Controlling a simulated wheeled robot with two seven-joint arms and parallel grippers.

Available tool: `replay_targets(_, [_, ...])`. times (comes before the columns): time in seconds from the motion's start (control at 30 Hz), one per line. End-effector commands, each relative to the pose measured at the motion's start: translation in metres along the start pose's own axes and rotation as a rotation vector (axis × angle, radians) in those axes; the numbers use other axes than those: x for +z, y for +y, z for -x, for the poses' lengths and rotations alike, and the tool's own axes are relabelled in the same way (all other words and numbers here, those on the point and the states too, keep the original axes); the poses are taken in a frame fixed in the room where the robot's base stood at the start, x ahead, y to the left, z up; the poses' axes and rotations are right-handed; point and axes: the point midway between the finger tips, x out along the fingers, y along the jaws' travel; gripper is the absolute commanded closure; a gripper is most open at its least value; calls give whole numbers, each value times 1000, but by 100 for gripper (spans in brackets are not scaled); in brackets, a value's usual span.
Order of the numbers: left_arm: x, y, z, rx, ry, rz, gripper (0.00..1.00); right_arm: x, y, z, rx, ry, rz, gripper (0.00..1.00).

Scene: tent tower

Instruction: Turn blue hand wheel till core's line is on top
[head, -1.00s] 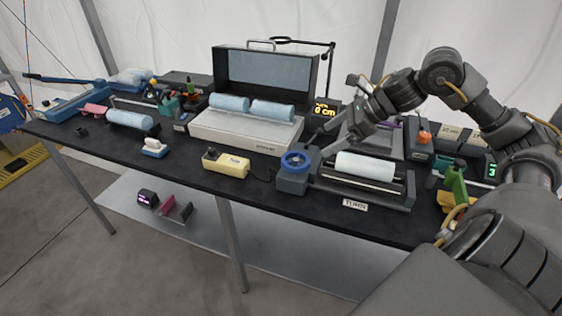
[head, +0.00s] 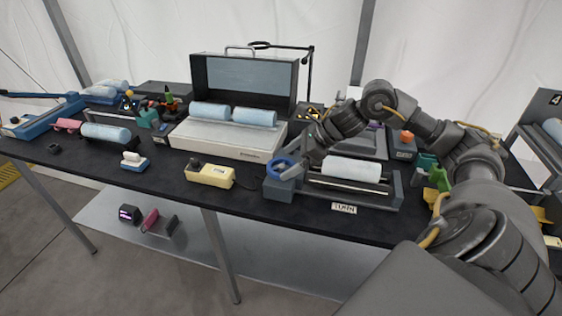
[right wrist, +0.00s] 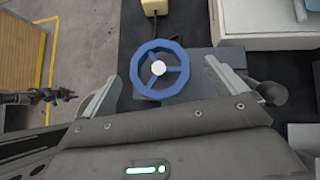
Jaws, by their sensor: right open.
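The blue hand wheel (head: 284,168) sits on the left end of a grey turning stand (head: 352,200) labelled "TURN". A white-blue cylindrical core (head: 351,168) lies across this stand; I cannot make out a line on it. My right gripper (head: 296,164) is at the wheel in the head view. In the right wrist view the blue wheel (right wrist: 159,69) with its white hub lies between the two spread fingers of my open right gripper (right wrist: 160,85). Neither finger clearly touches the rim. My left gripper is not in view.
A yellow box (head: 210,176) lies left of the stand. Behind is an open grey case (head: 244,82) with two blue rolls on a pale base. A green-handled item (head: 437,178) stands to the right. The black table's front edge (head: 240,206) is mostly clear.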

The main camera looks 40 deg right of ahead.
Motion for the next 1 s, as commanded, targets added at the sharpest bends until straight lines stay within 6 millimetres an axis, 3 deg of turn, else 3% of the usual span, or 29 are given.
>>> replay_targets(0.3, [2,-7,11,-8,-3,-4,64,0,1,-36,1,0,0,3])
replay_targets(0.63, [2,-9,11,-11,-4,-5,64,-1,0,-39,-1,2,0,3])
replay_targets(1.0, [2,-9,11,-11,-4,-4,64,-1,1,-39,0,2,0,48])
